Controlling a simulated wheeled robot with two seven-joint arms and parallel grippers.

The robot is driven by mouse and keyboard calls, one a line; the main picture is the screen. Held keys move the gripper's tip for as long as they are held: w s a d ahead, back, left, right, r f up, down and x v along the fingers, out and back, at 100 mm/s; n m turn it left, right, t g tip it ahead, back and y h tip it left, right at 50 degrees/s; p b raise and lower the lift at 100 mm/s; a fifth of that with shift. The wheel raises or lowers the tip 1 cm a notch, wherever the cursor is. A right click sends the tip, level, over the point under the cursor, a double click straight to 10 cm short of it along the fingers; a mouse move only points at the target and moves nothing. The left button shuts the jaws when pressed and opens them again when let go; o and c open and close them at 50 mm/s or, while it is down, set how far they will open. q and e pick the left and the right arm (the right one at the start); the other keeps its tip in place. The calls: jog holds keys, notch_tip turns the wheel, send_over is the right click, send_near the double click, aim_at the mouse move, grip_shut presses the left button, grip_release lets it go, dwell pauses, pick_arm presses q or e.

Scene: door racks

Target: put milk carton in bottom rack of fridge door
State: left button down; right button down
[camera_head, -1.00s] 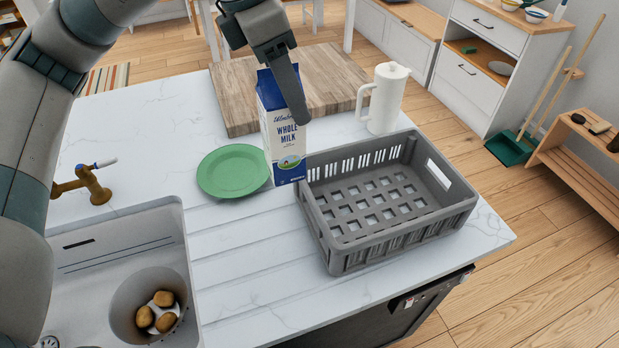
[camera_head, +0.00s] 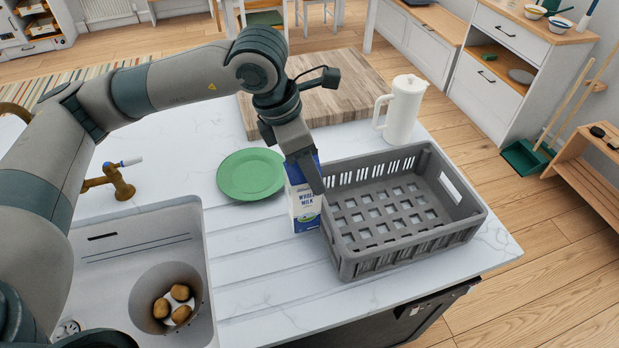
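The milk carton (camera_head: 305,208) is white with a blue top and "whole milk" lettering. It is beside the left side of the grey crate, in front of the green plate. My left gripper (camera_head: 307,178) comes down over its top, with one finger along its right side; the other finger is hidden. The gripper appears shut on the carton, as both have moved together. I cannot tell whether the carton's base touches the counter. My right gripper is not in view. No fridge door or door rack is in view.
The grey crate (camera_head: 432,240) is empty. A green plate (camera_head: 250,175), a wooden board (camera_head: 345,100) and a white jug (camera_head: 403,110) are on the white counter (camera_head: 265,290). A sink (camera_head: 125,262) with a bowl of potatoes lies left. Wooden floor is open at right.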

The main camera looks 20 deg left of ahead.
pick_arm(q)
notch_tip(320, 180, down, 4)
jog(key=shift+r+p, duration=0.1)
jog(key=shift+p, duration=0.55)
jog(key=c, duration=0.8)
grip_release()
jog(key=shift+f, duration=0.2)
jog(key=shift+c, duration=0.2)
jog(key=shift+r, duration=0.25)
